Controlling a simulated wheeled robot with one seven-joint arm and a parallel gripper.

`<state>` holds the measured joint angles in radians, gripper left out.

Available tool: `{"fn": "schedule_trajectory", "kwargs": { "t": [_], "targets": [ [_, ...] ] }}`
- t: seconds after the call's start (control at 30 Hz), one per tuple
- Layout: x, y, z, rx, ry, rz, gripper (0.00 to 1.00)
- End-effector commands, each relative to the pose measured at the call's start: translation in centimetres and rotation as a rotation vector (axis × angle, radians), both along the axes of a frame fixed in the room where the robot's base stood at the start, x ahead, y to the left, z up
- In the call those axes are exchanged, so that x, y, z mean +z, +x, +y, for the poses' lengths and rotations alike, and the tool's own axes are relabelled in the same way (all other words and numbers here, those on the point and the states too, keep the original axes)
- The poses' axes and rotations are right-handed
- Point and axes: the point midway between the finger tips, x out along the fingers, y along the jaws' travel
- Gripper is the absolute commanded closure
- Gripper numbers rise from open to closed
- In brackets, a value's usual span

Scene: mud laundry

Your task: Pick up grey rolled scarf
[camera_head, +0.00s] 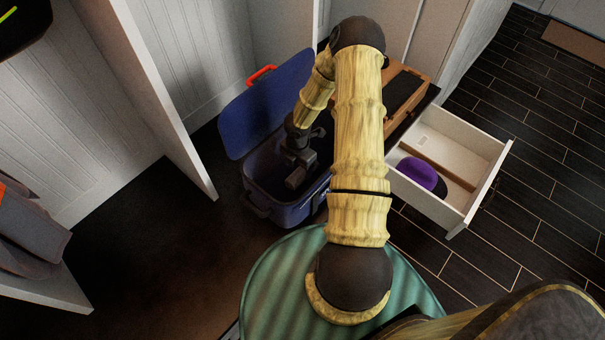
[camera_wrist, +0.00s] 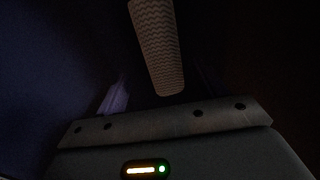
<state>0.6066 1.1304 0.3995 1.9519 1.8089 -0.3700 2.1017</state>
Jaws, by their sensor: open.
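My gripper (camera_head: 294,180) reaches down inside an open blue cooler-like bin (camera_head: 262,205) in the head view. Its jaws are open, but the fingertips are hard to make out in the dark. In the wrist view, a grey, zigzag-patterned long shape (camera_wrist: 158,48) shows at the top centre, just beyond the gripper body; it looks like the grey rolled scarf. Its upper end runs out of the picture. I cannot make out the scarf in the head view, where my arm and the bin's shadow cover much of the inside.
The bin's blue lid (camera_head: 255,105) stands raised behind the opening. To the right, an open white drawer (camera_head: 481,198) holds a purple and black item (camera_head: 418,174). A wooden box (camera_head: 408,88) stands behind my arm. A white partition (camera_head: 150,95) rises left of the bin.

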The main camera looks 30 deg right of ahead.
Motion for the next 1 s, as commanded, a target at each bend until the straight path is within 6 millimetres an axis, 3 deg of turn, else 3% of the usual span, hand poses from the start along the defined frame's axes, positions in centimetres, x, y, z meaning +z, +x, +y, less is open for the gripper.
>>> {"fn": "schedule_trajectory", "kwargs": {
  "t": [0.33, 0.9, 1.0],
  "targets": [
    [-4.7, -0.4, -0.3, 0.005, 0.000, 0.001, 0.29],
    [-4.8, -0.5, -0.4, 0.001, 0.000, 0.001, 0.29],
    [-4.8, -0.5, -0.4, 0.001, 0.000, 0.001, 0.47]
  ]
}}
